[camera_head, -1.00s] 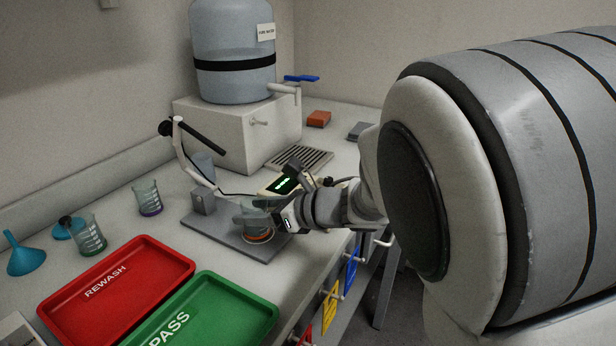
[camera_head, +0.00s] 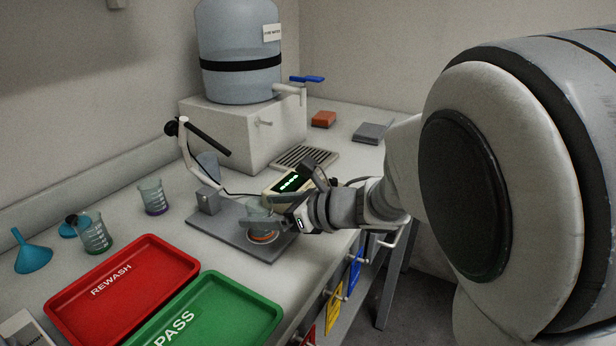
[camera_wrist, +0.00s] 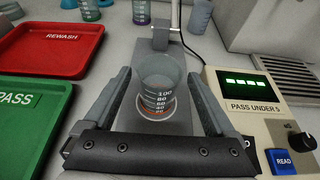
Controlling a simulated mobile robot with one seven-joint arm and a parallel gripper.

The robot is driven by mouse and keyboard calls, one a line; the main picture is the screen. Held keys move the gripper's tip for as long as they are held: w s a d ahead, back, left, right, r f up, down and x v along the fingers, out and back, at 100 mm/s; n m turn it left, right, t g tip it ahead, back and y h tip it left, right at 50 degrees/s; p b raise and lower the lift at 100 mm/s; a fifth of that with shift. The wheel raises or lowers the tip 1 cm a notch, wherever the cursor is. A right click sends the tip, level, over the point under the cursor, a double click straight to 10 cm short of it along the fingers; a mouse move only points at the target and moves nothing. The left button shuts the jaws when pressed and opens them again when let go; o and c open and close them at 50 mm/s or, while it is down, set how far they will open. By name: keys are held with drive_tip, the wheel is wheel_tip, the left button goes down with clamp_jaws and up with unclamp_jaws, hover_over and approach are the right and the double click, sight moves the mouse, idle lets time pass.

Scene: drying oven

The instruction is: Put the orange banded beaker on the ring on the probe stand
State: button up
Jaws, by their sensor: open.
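The orange banded beaker (camera_wrist: 158,88), clear with white graduations and an orange band low down, stands upright on the grey base plate of the probe stand (camera_wrist: 178,128). In the head view the beaker (camera_head: 259,228) is partly covered by my gripper (camera_head: 264,217). A pale ring line (camera_head: 263,242) shows around the beaker's foot; exact centring is hard to tell. My gripper (camera_wrist: 158,78) is open, with one finger on each side of the beaker and visible gaps between. The stand's post and dark probe arm (camera_head: 208,138) rise behind it.
A meter (camera_wrist: 245,90) with a lit green display stands right of the plate. Red REWASH tray (camera_head: 120,290) and green PASS tray (camera_head: 215,312) lie to the left. Two other beakers (camera_head: 96,235) (camera_head: 154,197) and a blue funnel (camera_head: 33,252) stand farther left. A water carboy (camera_head: 238,50) is behind.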

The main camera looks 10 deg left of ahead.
drive_tip(key=w+d+r+m+t+h+p, duration=0.1)
drive_tip(key=d+r+m+t+h, duration=0.25)
drive_tip(key=d+m, duration=0.6)
drive_tip(key=w+d+r+m+t+h, duration=0.1)
drive_tip(key=d+r+m+t+h, duration=0.25)
drive_tip(key=d+m, duration=0.65)
drive_tip(key=w+d+r+m+t+h+p, duration=0.1)
drive_tip(key=d+r+m+t+h, duration=0.2)
drive_tip(key=d+m, duration=0.65)
drive_tip(key=s+d+f+m+g+h, duration=0.2)
drive_tip(key=s+d+m+g+h, duration=0.15)
drive_tip(key=s+d+m, duration=0.7)
drive_tip(key=s+a+f+m+g, duration=0.3)
drive_tip(key=s+a+m+g, duration=0.1)
drive_tip(key=s+m, duration=0.6)
drive_tip(key=shift+s+a+m+y, duration=0.2)
drive_tip(key=shift+a+m+y, duration=0.2)
drive_tip(key=shift+m, duration=0.25)
drive_tip(key=shift+g, duration=0.25)
